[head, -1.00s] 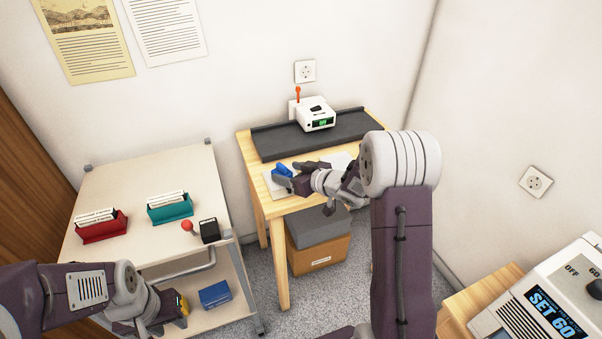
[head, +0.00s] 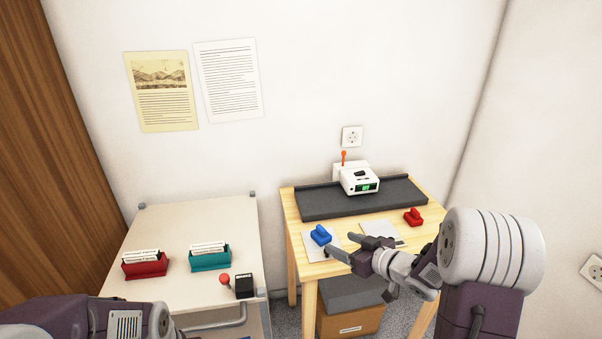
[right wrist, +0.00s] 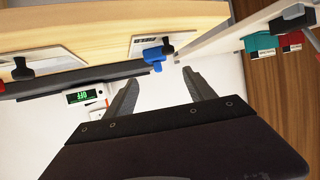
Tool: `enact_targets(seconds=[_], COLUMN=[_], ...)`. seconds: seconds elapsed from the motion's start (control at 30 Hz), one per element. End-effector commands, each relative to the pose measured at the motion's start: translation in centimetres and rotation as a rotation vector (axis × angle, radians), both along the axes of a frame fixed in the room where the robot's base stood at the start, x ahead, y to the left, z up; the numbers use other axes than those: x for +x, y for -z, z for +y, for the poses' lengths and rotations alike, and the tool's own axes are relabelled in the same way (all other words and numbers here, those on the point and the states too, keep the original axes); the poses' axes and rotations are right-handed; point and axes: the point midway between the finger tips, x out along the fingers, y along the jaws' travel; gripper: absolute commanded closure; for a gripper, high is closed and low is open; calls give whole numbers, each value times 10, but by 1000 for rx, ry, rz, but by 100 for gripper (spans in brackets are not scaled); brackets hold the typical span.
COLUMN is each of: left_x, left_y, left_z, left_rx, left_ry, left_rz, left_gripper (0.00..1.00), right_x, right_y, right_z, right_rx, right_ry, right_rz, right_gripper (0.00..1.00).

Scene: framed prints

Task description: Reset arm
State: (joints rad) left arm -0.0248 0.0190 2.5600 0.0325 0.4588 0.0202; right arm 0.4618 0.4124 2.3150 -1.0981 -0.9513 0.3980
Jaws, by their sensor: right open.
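My right gripper (head: 346,247) is over the front of the wooden table and is open with nothing between its fingers. In the right wrist view its two fingers (right wrist: 160,78) stand wide apart. A blue block-like object (head: 320,236) sits on a white sheet on the table, just left of the gripper. In the right wrist view the blue object (right wrist: 153,54) lies beyond the fingertips, outside them. Part of my left arm shows at the bottom left of the head view; its gripper is out of the frame.
A white device (head: 358,180) with a green display and orange lever stands on a dark mat (head: 320,206). A red block (head: 413,216) is at the table's right. A pale cart (head: 190,222) at left holds red (head: 146,265) and teal (head: 210,258) card holders and a black box (head: 244,286).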

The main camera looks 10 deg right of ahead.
Motion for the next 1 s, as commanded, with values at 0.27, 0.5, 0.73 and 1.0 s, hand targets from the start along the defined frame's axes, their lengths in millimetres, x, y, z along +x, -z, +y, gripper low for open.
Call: enact_targets(seconds=[0.27,0.5,0.73,1.0], left_x=[0,0,0,0], left_y=[0,0,0,-86], left_z=[0,0,0,0], left_rx=[0,0,0,0], left_ry=[0,0,0,0], left_rz=[0,0,0,-1], left_gripper=[64,64,64,64], right_x=[-5,-84,-195,-225], right_y=[-39,33,85,5], right_z=[81,42,34,37], right_rx=[-72,-171,-176,-208], right_ry=[15,328,439,404], right_rz=[8,462,941,1066], right_gripper=[37,37,37,37])
